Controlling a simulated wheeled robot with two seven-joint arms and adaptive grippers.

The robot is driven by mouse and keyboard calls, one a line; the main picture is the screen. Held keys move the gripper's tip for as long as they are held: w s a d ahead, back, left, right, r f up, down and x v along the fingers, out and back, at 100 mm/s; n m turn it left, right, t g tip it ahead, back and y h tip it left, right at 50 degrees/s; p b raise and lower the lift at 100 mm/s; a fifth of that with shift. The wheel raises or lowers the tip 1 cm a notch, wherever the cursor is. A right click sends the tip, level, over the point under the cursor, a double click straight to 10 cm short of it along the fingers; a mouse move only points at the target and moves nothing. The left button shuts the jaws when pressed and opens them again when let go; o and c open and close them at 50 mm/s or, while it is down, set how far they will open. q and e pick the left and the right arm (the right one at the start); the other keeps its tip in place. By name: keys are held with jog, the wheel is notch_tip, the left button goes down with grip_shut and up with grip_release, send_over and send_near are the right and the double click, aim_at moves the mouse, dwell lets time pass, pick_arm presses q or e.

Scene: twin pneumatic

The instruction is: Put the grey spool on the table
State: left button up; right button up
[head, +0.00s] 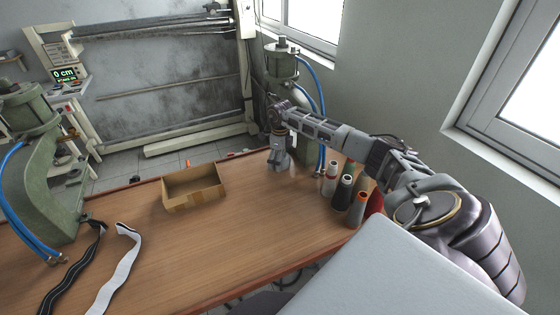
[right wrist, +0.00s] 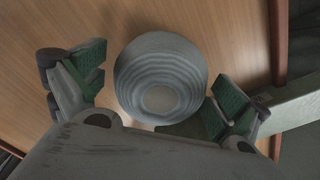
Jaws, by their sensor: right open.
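The grey spool (right wrist: 160,75), pale with ribbed rings, shows in the right wrist view between the two green-padded fingers of my right gripper (right wrist: 158,88). Wood tabletop (right wrist: 225,35) shows behind it. The fingers are spread; a gap shows on the left, while the right pad is close to the spool, and contact there is unclear. In the head view my right gripper (head: 280,160) points down at the table's far right part, and the spool is hard to tell apart from it. The table (head: 240,235) is brown wood. My left gripper is out of view.
Several other spools, including a dark one with an orange top (head: 357,210), stand at the right edge under my right arm. An open cardboard box (head: 193,203) is left of the gripper. Green presses stand at left (head: 40,170) and behind. Two straps (head: 120,265) lie front left.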

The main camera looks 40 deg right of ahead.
notch_tip(320, 180, up, 12)
jog(key=shift+f+b, duration=0.1)
jog(key=shift+b, duration=0.85)
jog(key=shift+f, duration=0.1)
